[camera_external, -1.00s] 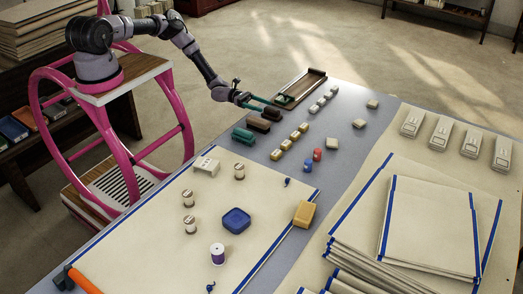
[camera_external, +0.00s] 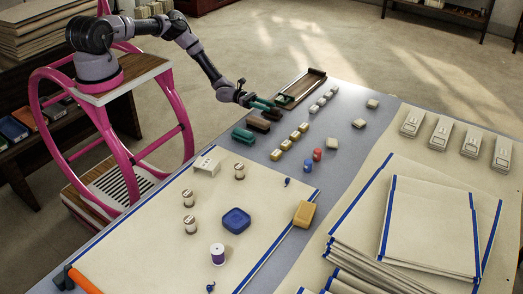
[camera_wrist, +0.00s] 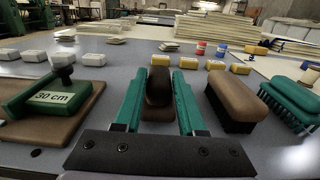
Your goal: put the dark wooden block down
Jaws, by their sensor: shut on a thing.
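My gripper (camera_external: 267,106) reaches over the far left edge of the table. In the wrist view its two green fingers (camera_wrist: 158,88) are shut on the dark wooden block (camera_wrist: 158,84), which stands lengthwise between them. The same dark block (camera_external: 274,115) shows in the external view at the fingertips, low over the grey tabletop. I cannot tell whether its underside touches the table.
A brown brush (camera_wrist: 236,100) and a green brush (camera_wrist: 290,104) stand close to the right in the wrist view. A wooden tray (camera_external: 313,80) with a green piece marked 30 cm (camera_wrist: 48,97) lies close left. Several small white and yellow blocks lie beyond.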

